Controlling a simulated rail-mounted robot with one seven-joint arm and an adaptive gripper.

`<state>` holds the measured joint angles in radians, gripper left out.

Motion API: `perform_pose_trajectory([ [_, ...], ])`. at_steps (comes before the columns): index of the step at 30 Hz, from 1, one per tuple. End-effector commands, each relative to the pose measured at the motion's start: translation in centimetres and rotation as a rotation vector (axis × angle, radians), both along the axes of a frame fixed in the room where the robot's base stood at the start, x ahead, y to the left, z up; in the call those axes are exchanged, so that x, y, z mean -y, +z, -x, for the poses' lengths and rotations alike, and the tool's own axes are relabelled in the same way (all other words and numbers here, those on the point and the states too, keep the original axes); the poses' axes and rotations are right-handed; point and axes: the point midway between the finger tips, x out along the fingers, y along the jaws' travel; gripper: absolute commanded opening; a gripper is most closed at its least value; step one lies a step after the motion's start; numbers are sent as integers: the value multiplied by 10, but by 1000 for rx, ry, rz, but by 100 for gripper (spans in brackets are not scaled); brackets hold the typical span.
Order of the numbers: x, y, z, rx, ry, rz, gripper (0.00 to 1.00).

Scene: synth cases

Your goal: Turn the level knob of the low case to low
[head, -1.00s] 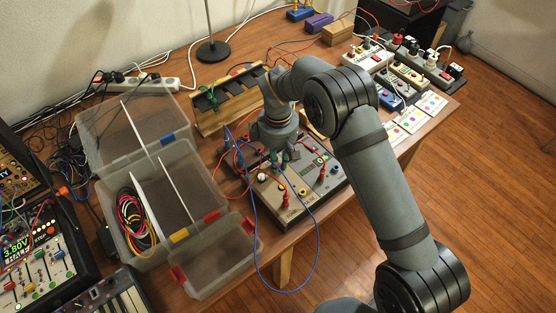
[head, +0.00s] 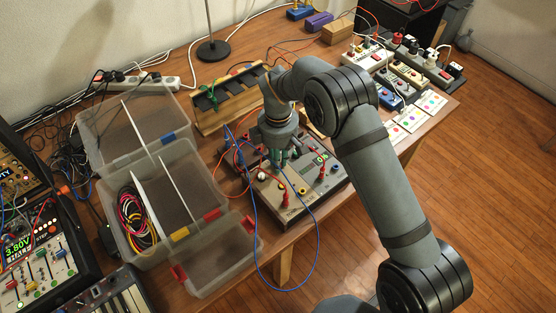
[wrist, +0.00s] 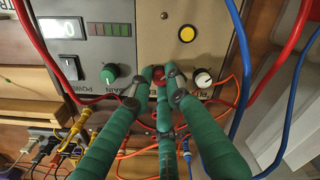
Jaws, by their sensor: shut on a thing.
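The low case (head: 299,205), a beige and grey box with sockets and knobs, sits at the table's front edge in the head view. My gripper (head: 281,160) points down over its back part. In the wrist view my green fingers (wrist: 161,78) are closed together at the beige panel. A small red part (wrist: 163,112), seemingly a knob, shows between them, mostly hidden. A white knob (wrist: 202,78) stands just right of the fingers, and a green knob (wrist: 110,73) stands left. A yellow button (wrist: 187,34) is above. I cannot read the level marks.
Red and blue cables (head: 256,240) loop around the case, close to my fingers. An open clear box (head: 150,225) stands to the left. A wooden rack (head: 226,100) is behind. Several small devices (head: 368,57) and cards (head: 411,118) lie at the right.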

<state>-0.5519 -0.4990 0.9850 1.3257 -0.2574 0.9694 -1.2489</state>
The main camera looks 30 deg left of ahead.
Motion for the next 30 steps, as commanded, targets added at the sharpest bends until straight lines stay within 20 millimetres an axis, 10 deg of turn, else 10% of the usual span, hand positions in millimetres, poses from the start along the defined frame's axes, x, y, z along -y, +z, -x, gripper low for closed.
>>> perform_pose_trajectory([
  [2, -1, 1, 0, 1, 1, -2, 17],
  [11, 0, 0, 0, 1, 0, 0, 35],
  [22, 0, 6, 0, 0, -1, -1, 35],
  [30, -1, 56, 0, 2, -1, -4, 35],
])
